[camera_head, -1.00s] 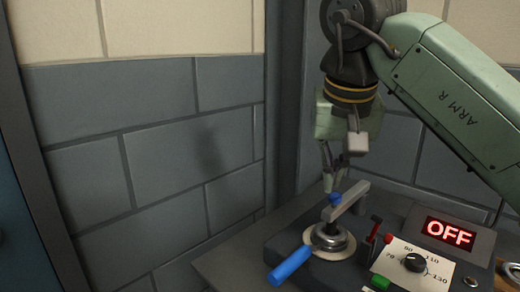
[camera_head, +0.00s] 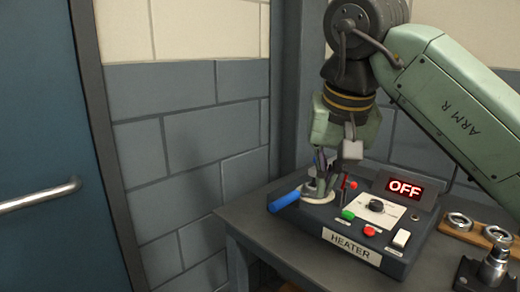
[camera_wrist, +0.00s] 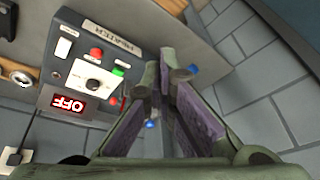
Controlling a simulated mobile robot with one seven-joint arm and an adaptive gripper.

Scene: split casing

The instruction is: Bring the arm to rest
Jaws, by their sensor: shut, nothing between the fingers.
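My arm, a pale green one marked "ARM R", reaches in from the right in the head view. My gripper (camera_head: 321,178) points down in front of the heater's left end, with its narrow fingers together and nothing seen between them. In the wrist view my gripper (camera_wrist: 170,62) shows the two purple-padded fingers converging at their tips. The heater (camera_head: 352,252) is a dark box on the table, with a red "OFF" display (camera_head: 404,187).
The grey table (camera_head: 236,226) has its left edge near the heater. To the right lie a wooden board with metal rings (camera_head: 459,222) and a metal fixture (camera_head: 494,265). A blue door (camera_head: 40,130) with a bar handle is at far left. Brick wall stands behind.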

